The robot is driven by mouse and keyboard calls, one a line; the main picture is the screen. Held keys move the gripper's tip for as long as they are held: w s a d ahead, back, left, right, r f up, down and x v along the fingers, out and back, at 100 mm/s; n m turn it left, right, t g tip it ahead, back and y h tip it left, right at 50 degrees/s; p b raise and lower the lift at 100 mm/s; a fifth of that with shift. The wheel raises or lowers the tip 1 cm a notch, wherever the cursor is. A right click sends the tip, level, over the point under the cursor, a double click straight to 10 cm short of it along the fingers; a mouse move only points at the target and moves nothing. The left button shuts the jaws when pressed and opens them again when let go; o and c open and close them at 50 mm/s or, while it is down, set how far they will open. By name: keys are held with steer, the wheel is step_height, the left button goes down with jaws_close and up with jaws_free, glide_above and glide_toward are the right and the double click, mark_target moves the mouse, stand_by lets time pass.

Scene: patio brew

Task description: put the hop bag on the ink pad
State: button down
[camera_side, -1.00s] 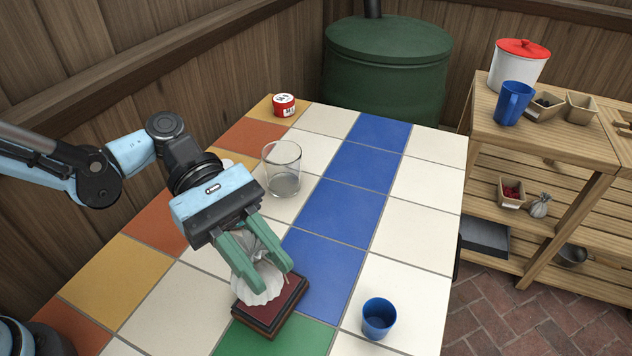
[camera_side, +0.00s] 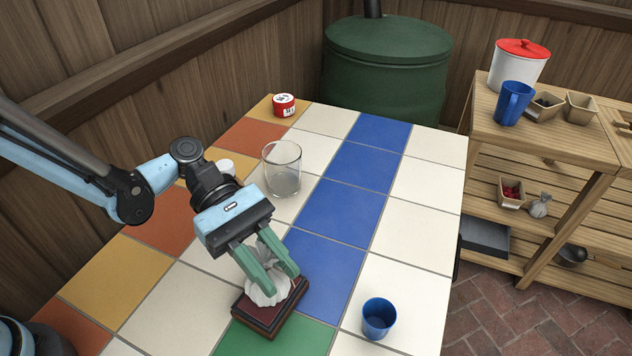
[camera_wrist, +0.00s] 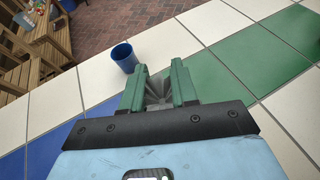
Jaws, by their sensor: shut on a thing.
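The hop bag (camera_side: 266,291) is a pale, pleated cloth bag. My gripper (camera_side: 273,279) is shut on it, with the green fingers on either side, and it is right over the ink pad. The ink pad (camera_side: 262,318) is a dark red pad in a dark wooden frame on the tiled table. The bag's underside appears at the pad's surface, but I cannot tell whether it rests there. In the wrist view a grey fold of the bag (camera_wrist: 158,92) shows between the fingers; the ink pad is hidden there.
A blue cup (camera_side: 379,318) stands right of the ink pad. A clear glass (camera_side: 283,170) stands behind my gripper, with a white round thing (camera_side: 224,167) near it. A red-and-white tin (camera_side: 284,105) is at the far corner. Tiles right of the glass are clear.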

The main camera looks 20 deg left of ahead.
steer(key=shift+f, duration=0.1)
steer(key=c, duration=0.9)
jaws_free()
steer(key=shift+o, duration=0.2)
steer(key=shift+a+r, duration=0.1)
steer(key=shift+r, duration=0.1)
steer(key=w+a+r+m+t+y, duration=0.1)
steer(key=a+m+t+y, duration=0.5)
steer(key=a, duration=0.7)
steer(key=w+a+r+m+t+y, duration=0.1)
steer(key=a+r+m+t+y, duration=0.3)
steer(key=a, duration=0.9)
steer(key=m+t+y, duration=0.2)
steer(key=m, duration=0.1)
steer(key=shift+w+a+r+m+y, duration=0.15)
steer(key=shift+w+m+y, duration=0.15)
